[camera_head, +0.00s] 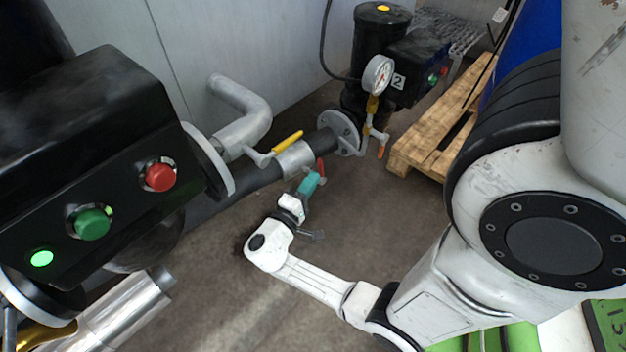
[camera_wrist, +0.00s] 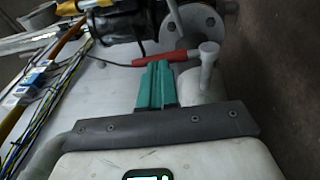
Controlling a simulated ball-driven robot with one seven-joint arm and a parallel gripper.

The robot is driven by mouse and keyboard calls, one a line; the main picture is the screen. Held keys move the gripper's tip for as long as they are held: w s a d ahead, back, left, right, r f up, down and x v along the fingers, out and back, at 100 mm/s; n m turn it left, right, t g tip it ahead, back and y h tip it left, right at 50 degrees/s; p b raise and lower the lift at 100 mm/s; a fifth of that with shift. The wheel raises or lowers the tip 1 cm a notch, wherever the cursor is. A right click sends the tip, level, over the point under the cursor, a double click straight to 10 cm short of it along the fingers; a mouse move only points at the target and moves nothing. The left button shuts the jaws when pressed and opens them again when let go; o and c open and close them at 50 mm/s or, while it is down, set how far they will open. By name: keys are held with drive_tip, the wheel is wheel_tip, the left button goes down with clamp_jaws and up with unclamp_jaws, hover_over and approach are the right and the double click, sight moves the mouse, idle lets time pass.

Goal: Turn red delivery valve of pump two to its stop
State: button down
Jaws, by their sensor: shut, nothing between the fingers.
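The red valve handle (camera_head: 321,169) is on the pipe leading to the pump marked 2 (camera_head: 372,40). In the wrist view the red handle (camera_wrist: 172,57) points left from its grey stem (camera_wrist: 208,60), lying across just beyond my fingertips. My gripper (camera_head: 312,180) has teal fingers that are shut with nothing between them. In the wrist view the fingers (camera_wrist: 158,68) end right at the handle, on its near side. I cannot tell whether they touch it. In the head view the gripper hides part of the handle.
A yellow-handled valve (camera_head: 287,142) sits on the pipe to the left. A gauge (camera_head: 378,75) and an orange handle (camera_head: 381,151) are at pump two. A black control box (camera_head: 90,150) with red and green buttons stands at left. A wooden pallet (camera_head: 440,130) lies behind right.

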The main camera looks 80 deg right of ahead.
sight(321, 172)
drive_tip(key=shift+s+d+r, duration=0.1)
drive_tip(key=shift+s+d, duration=0.15)
drive_tip(key=shift+d, duration=0.3)
drive_tip(key=shift+s+d+r+y+p, duration=0.1)
drive_tip(key=shift+d+r+y+p, duration=0.25)
drive_tip(key=shift+p, duration=0.3)
drive_tip(key=shift+s+d+r+t+y+p, duration=0.15)
drive_tip(key=shift+d+t+y+p, duration=0.15)
drive_tip(key=shift+p, duration=0.25)
drive_tip(key=shift+s, duration=0.1)
drive_tip(key=shift+d, duration=0.1)
